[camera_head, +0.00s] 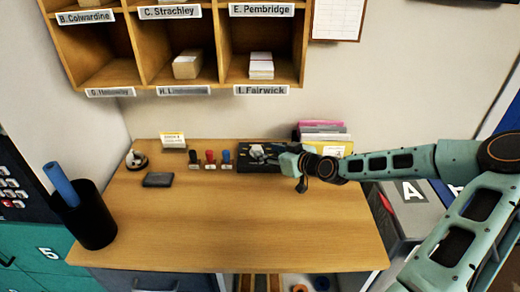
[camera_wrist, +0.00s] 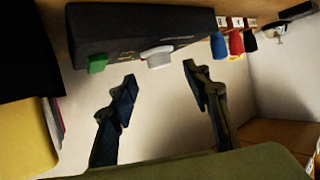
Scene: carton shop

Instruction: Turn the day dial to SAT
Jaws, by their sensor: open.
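A black box (camera_head: 240,160) stands at the back of the wooden desk; it also shows in the wrist view (camera_wrist: 130,25), where the scene appears upside down. In the wrist view a pale grey knob (camera_wrist: 158,56), which looks like the day dial, sticks out from the box's face, with a green knob or button (camera_wrist: 97,64) beside it. Day lettering and the dial's setting are too small to read. My gripper (camera_wrist: 160,85) is open and empty, its fingertips on either side of the grey knob's line and apparently short of it. In the head view my gripper (camera_head: 291,164) partly hides the box's right end.
Three stamps (camera_head: 210,160) with black, red and blue handles stand left of the box. Stacked papers (camera_head: 325,138) stand behind my wrist. A bell (camera_head: 136,160), dark pad (camera_head: 158,180) and black cup (camera_head: 92,215) are further left. Pigeonholes (camera_head: 205,75) hang above. The desk's front (camera_head: 230,235) is clear.

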